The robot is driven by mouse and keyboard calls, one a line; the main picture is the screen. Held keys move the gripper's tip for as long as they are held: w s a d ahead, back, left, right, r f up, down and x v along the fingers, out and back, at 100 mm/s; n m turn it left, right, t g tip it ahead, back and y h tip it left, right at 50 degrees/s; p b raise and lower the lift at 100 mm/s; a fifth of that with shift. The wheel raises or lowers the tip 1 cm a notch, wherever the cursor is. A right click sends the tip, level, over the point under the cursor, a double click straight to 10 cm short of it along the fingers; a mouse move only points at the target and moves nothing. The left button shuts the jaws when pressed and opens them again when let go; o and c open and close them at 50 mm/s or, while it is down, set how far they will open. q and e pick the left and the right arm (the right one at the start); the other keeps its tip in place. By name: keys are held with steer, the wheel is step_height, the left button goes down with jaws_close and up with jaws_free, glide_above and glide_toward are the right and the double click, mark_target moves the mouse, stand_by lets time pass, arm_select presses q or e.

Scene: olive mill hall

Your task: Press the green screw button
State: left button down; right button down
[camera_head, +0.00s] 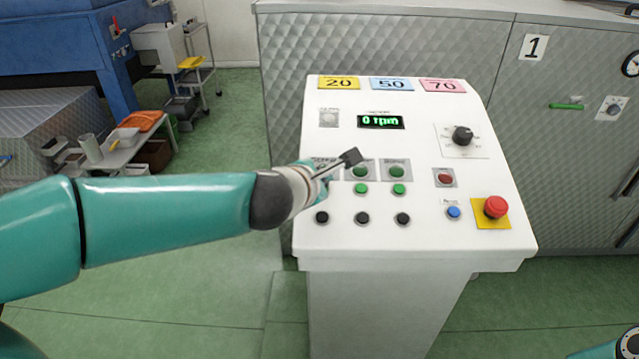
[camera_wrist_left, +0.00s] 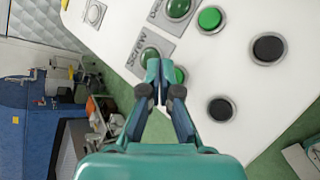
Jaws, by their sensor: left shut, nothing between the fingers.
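The sloped white control panel (camera_head: 425,245) carries a row of green lamps on grey plates. Below it are green buttons, of which the middle (camera_head: 361,188) and right (camera_head: 399,189) show in the head view. My left gripper (camera_head: 351,157) is shut and empty, held over the panel's left side. In the left wrist view its fingertips (camera_wrist_left: 163,66) partly cover a green lamp (camera_wrist_left: 149,54) and the green button (camera_wrist_left: 180,75) beside it. Whether they touch the panel, I cannot tell. My right gripper is out of view.
Black buttons (camera_head: 362,218) line the panel's lower part. A red emergency stop (camera_head: 496,207), blue button (camera_head: 454,212), red button (camera_head: 445,178) and black knob (camera_head: 462,136) are on the right. The display (camera_head: 381,121) reads 0 rpm. A quilted metal machine (camera_head: 400,45) stands behind.

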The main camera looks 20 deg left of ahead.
arm_select(q)
steer(key=r+p, duration=0.2)
steer(key=s+r+p, duration=0.1)
steer(key=r+p, duration=0.1)
steer(key=shift+s+d+r+p, duration=0.2)
steer(key=shift+r+p, duration=0.2)
steer(key=shift+w, duration=0.1)
stand_by(0.7)
